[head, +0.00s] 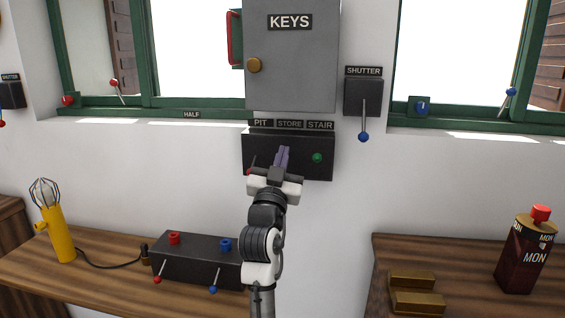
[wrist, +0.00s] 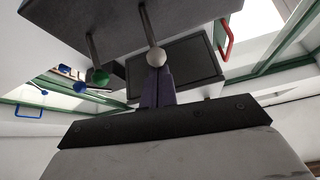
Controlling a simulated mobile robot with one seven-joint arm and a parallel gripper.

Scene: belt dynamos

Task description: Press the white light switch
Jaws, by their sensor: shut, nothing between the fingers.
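A dark switch panel (head: 290,170) is on the wall under the labels PIT, STORE and STAIR. In the wrist view, a white ball-ended lever (wrist: 157,57) sticks out from the panel, right at the tips of my gripper (wrist: 157,72). I cannot tell whether they touch. In the head view, my gripper (head: 282,150) covers the middle of the panel and hides the white lever. Its purple fingers are shut together with nothing between them. A green-ended switch (head: 317,157) is to the right under STAIR; it also shows in the wrist view (wrist: 98,77). A red-ended switch (head: 250,171) is at the left.
A grey KEYS cabinet (head: 292,75) is directly above the panel. A SHUTTER box (head: 363,97) with a blue-knobbed lever is to its right. Below are a wooden bench (head: 110,290) with a dark control box (head: 195,262) and a yellow caged lamp (head: 55,232).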

